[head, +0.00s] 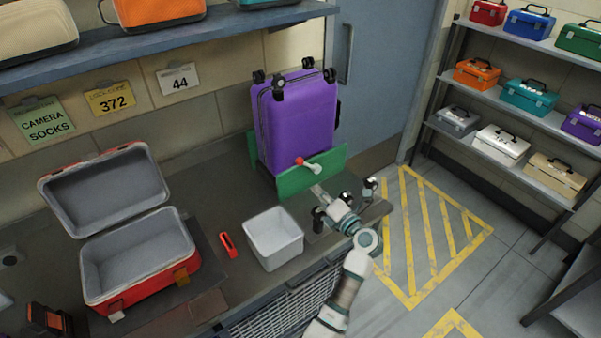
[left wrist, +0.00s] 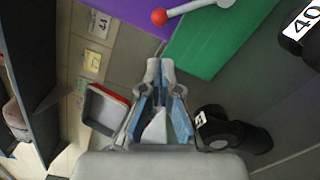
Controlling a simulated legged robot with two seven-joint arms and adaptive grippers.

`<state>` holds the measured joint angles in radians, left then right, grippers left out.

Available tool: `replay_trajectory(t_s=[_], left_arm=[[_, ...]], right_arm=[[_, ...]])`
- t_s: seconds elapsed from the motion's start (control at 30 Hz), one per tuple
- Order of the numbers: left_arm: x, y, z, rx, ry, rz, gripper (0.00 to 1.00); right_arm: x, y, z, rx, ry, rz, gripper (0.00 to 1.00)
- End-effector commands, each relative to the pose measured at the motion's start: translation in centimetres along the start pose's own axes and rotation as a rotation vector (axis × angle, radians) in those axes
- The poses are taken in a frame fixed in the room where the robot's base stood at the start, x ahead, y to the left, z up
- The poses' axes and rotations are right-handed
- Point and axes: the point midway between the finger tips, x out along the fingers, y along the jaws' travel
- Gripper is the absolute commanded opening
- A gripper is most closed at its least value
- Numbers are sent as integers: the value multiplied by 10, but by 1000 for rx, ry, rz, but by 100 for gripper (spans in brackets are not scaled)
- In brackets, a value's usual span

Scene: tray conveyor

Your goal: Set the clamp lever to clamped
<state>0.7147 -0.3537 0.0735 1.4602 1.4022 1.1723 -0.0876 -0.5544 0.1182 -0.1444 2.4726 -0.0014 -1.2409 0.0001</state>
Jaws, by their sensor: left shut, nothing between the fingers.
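The clamp lever (head: 311,166) is a light grey arm with a red ball knob, mounted at the front of a green clamp plate (head: 326,170). Its knob end points left in the head view. It also shows at the top of the left wrist view (left wrist: 195,9). A purple suitcase (head: 300,118) stands behind the plate, wheels up. My left gripper (head: 318,191) is shut and empty, just in front of and below the lever, apart from it. Its fingertips (left wrist: 155,66) lie below the red knob in the left wrist view. My right gripper is not in view.
A white bin (head: 273,255), a red tool (head: 228,244) and an open red case (head: 137,268) are left of my gripper. Black labelled cylinders (left wrist: 239,135) stand close beside it. Shelves of toolboxes (head: 500,142) are at right; the striped floor is clear.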

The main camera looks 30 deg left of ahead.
Motion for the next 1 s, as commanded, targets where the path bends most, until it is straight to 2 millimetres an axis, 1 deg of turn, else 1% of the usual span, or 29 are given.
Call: replay_trajectory(t_s=[0.17,0.27,0.37,0.6,0.73,0.87,1.0], left_arm=[[6,0,-2,0,1,1,0],[15,0,-2,1,1,3,0],[30,1,-2,2,1,5,0],[73,0,0,3,-1,6,0],[89,0,0,2,-1,5,0],[98,1,0,2,-1,4,0],[101,1,0,1,-1,3,0]], right_arm=[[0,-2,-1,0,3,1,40],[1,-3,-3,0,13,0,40],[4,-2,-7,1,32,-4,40],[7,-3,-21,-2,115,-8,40],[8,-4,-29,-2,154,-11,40],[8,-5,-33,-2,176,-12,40],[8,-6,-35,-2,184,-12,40]])
